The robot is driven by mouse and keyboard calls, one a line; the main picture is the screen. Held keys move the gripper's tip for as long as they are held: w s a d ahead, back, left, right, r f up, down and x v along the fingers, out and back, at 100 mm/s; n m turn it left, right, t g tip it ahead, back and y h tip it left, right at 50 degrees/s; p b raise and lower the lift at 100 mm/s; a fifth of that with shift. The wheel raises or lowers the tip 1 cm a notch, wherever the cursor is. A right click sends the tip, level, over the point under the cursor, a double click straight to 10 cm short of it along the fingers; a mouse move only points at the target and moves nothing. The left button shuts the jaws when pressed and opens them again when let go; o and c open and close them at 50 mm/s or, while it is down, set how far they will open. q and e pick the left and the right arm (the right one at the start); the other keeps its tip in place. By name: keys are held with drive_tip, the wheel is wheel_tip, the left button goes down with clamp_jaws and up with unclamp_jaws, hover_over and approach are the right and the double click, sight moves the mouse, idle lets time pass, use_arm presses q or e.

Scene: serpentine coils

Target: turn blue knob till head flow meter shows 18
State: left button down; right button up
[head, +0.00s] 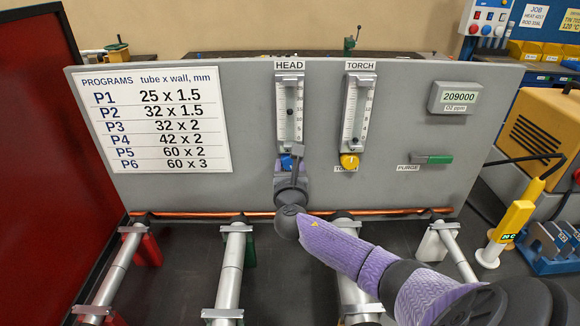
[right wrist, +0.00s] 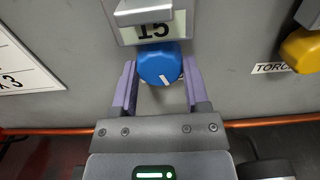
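My left gripper is not in view.
The TORCH flow meter (head: 357,110) with its yellow knob (head: 349,161) stands just right of the HEAD meter. A green PURGE handle (head: 432,159) is further right. A copper tube (head: 380,211) runs below the panel.

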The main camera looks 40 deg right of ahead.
clamp_jaws()
drive_tip(key=m, duration=0.3)
drive_tip(key=shift+m+b, duration=0.6)
drive_tip(key=shift+m, duration=1)
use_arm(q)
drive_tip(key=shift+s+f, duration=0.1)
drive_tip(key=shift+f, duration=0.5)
use_arm(e)
drive_tip(key=shift+a, duration=0.1)
drive_tip(key=shift+m, duration=0.3)
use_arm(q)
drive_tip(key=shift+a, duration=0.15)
